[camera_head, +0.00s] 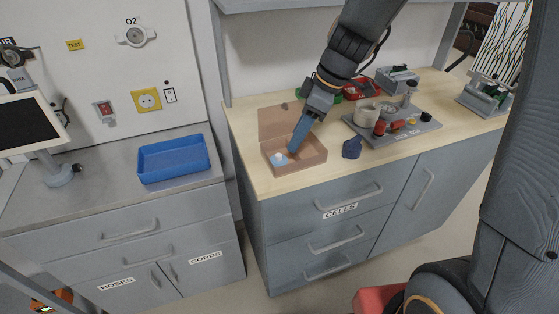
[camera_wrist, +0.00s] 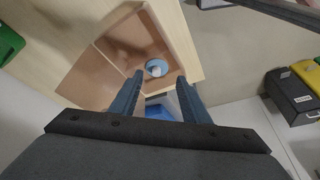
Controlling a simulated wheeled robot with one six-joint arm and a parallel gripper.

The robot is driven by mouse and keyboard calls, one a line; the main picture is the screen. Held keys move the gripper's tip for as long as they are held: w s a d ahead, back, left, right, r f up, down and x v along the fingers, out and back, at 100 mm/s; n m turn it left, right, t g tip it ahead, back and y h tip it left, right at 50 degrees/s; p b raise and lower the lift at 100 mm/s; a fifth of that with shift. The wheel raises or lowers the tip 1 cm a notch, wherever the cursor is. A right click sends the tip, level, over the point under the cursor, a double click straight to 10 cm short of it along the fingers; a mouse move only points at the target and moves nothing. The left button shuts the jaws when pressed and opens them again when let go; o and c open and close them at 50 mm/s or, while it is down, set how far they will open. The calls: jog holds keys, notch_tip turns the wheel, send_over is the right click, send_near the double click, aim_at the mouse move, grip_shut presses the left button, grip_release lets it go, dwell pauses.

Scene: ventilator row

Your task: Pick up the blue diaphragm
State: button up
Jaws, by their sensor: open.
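The blue diaphragm (camera_head: 280,160) is a small light-blue disc with a whitish centre. It lies in an open brown box (camera_head: 308,161) on the wooden counter. In the wrist view the diaphragm (camera_wrist: 156,68) shows between and just beyond my fingertips. My gripper (camera_head: 293,151) points down into the box, with its blue fingers close to the diaphragm. In the wrist view my gripper (camera_wrist: 160,76) has its two fingers spread apart with nothing between them. I cannot tell whether a finger touches the disc or the box. The fingers partly cover the box inside in the head view.
The box's raised lid (camera_head: 277,122) stands at its back. A dark blue piece (camera_head: 352,148) lies right of the box. A grey device base (camera_head: 410,126) with jars and coloured knobs stands further right. A blue tray (camera_head: 173,158) sits on the left counter. The wooden counter's front edge is near the box.

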aim_at(281, 155)
jog(key=shift+w+a+f+n, duration=0.4)
jog(key=shift+w+a+n, duration=0.1)
jog(key=shift+a, duration=0.1)
jog(key=shift+p+x, duration=1.2)
jog(key=shift+x, duration=2.2)
jog(key=shift+a, duration=0.1)
jog(key=shift+c, duration=0.3)
jog(key=shift+r, duration=0.1)
jog(key=c, duration=0.6)
